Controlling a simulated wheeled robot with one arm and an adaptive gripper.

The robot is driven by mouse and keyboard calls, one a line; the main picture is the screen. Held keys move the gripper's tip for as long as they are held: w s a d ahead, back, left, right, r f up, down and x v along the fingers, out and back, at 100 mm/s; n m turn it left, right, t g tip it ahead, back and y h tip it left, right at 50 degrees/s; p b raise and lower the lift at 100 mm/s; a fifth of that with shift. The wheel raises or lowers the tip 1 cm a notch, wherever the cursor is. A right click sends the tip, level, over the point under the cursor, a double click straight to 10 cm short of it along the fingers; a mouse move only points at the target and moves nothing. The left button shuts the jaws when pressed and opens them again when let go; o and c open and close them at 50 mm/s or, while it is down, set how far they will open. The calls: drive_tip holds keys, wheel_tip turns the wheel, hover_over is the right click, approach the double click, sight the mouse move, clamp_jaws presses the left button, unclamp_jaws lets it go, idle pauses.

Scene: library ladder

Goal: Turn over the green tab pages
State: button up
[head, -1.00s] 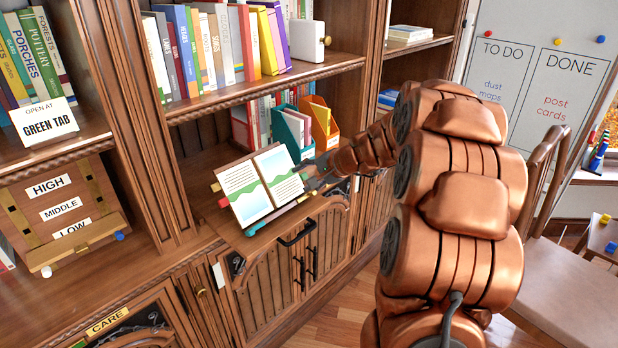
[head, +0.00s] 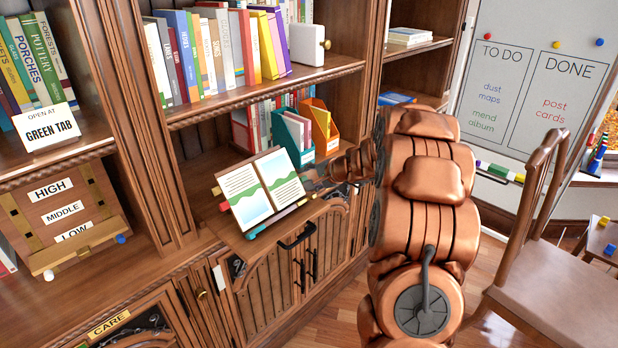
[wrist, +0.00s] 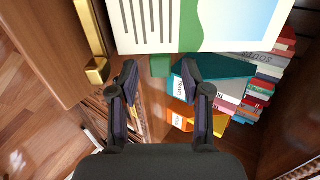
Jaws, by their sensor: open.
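An open book (head: 262,192) rests tilted on a stand on the pulled-out wooden shelf. Its pages show text and a green band over blue. A green tab (wrist: 160,66) sticks out from the page edge in the wrist view. My gripper (wrist: 158,74) is open and empty, with one fingertip on each side of the tab in the picture. I cannot tell whether the fingers reach the tab's depth. In the head view my gripper (head: 313,180) is at the book's right edge. A card (head: 47,127) at the left reads "OPEN AT GREEN TAB".
Teal (head: 297,138) and orange (head: 322,127) file holders stand close behind the book's right side. A brass-coloured bar (wrist: 92,40) lies left of my fingers in the wrist view. A chair (head: 545,270) stands at the right. Book-filled shelves rise behind.

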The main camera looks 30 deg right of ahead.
drive_tip(key=shift+w+f, duration=0.1)
drive_tip(key=shift+w, duration=0.05)
clamp_jaws()
idle(0.4)
